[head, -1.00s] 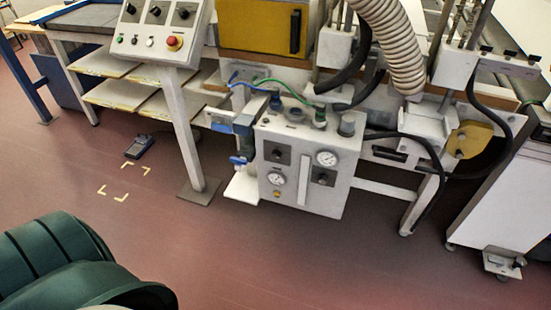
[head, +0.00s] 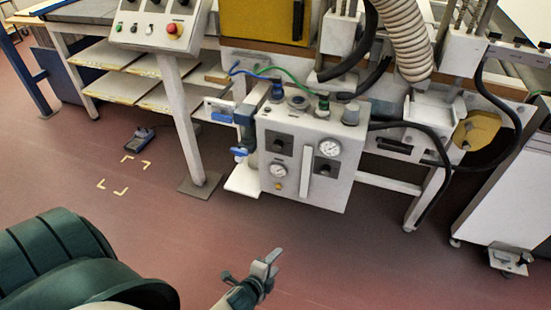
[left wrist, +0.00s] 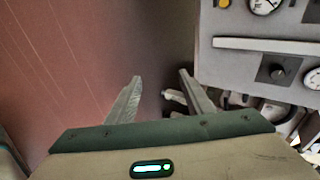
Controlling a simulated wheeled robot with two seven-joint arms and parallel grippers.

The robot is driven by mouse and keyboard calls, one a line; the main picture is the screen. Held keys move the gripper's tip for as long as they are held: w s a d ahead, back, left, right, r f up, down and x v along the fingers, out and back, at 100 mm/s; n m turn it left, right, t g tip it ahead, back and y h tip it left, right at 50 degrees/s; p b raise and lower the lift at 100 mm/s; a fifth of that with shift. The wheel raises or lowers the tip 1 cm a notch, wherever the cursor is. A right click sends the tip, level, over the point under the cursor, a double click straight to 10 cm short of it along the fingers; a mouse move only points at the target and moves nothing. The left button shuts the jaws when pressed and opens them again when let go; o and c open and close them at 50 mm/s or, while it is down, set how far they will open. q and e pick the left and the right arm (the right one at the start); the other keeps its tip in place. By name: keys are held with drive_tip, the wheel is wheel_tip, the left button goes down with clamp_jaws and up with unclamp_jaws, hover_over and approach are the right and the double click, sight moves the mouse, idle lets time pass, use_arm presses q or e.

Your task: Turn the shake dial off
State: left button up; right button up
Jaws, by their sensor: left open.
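The white control box (head: 345,190) hangs under the machine in the head view. Its front has a black dial (head: 278,145) at upper left and another black dial (head: 327,167) at lower right. I cannot read which is the shake dial. The lower-right dial also shows in the left wrist view (left wrist: 278,71), at the right. My left gripper (head: 252,267) is open and empty, below and in front of the box, apart from it. In the left wrist view its two fingers (left wrist: 160,79) are spread over floor. My right gripper is out of view.
Two gauges, one at upper right (head: 330,147), and a vertical white bar (head: 306,175) share the box front. A control panel (head: 160,25) with knobs and a red button stands at upper left on a white post (head: 180,120). Black hoses run right. The floor in front is clear.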

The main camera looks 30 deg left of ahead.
use_arm(q)
drive_tip(key=w+a+r+m+t+y+b, duration=0.1)
drive_tip(key=w+a+r+m+t, duration=0.1)
drive_tip(key=r+m, duration=0.3)
drive_tip(key=w+a+r+m+t+y+b, duration=0.1)
drive_tip(key=a+r+m, duration=0.3)
drive_tip(key=r, duration=0.7)
drive_tip(key=w+a+r+m+t+y+b, duration=0.2)
drive_tip(key=r+m, duration=0.4)
drive_tip(key=r, duration=0.3)
drive_tip(key=shift+w+a+t, duration=0.5)
drive_tip(key=shift+w+a, duration=0.4)
drive_tip(key=shift+a, duration=0.15)
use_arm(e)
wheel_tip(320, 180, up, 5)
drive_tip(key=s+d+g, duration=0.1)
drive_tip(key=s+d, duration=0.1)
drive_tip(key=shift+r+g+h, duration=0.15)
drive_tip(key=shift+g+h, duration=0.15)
use_arm(q)
drive_tip(key=shift+w, duration=0.1)
approach(277, 147)
drive_tip(key=x, duration=0.6)
drive_tip(key=shift+w+a+f, duration=0.1)
drive_tip(key=shift+w, duration=0.2)
drive_tip(key=shift+x, duration=0.85)
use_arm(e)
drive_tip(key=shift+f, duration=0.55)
use_arm(q)
drive_tip(key=shift+c, duration=0.5)
